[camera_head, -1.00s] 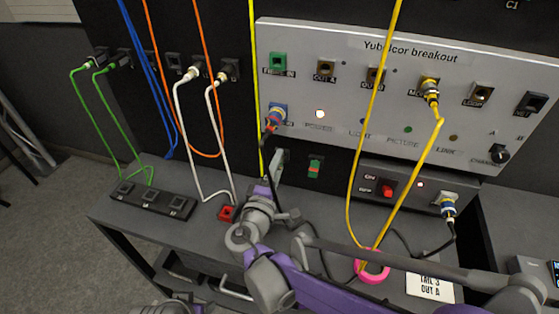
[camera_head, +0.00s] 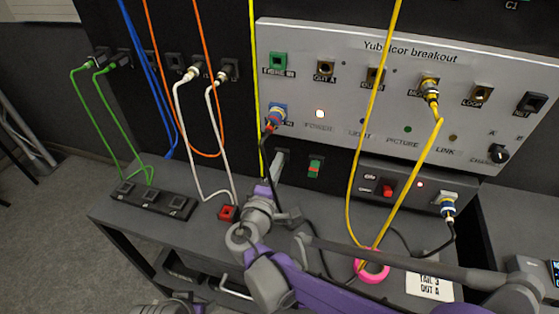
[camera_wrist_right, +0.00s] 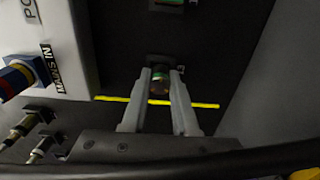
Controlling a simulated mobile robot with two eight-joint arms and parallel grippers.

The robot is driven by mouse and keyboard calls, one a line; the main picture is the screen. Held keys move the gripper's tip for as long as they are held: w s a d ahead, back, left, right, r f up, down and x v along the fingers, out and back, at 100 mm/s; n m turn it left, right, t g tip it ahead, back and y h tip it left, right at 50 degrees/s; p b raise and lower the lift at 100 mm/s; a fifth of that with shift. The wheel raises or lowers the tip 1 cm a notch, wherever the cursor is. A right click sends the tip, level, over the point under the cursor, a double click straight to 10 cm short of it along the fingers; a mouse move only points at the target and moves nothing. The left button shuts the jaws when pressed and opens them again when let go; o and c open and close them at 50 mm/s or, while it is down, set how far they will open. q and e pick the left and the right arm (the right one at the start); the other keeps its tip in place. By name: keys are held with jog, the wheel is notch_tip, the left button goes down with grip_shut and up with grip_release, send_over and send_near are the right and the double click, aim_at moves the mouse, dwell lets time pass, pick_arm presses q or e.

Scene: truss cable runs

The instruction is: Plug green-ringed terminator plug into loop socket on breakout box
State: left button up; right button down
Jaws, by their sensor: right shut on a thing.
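The breakout box (camera_head: 330,45) is a pale panel labelled "Yubelcor breakout". Its loop socket (camera_head: 480,95), at the upper right, is empty. My right gripper (camera_head: 279,160) is at the dark panel just below the box's lower left corner. In the right wrist view the fingers (camera_wrist_right: 160,88) are shut on the green-ringed plug (camera_wrist_right: 158,80). The plug's end is at a dark mount on the panel, and I cannot tell how deep it sits. The plug is not clear in the head view. My left gripper is not in view.
A yellow cable (camera_head: 432,165) hangs from a box socket beside the loop socket, and another (camera_head: 367,120) crosses in front. A green-marked part (camera_head: 315,168) is right of my gripper. A blue connector (camera_head: 277,114) sits above it. A pink ring (camera_head: 372,273) lies on the shelf.

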jog(key=shift+v, duration=2.3)
jog(key=shift+r, duration=0.1)
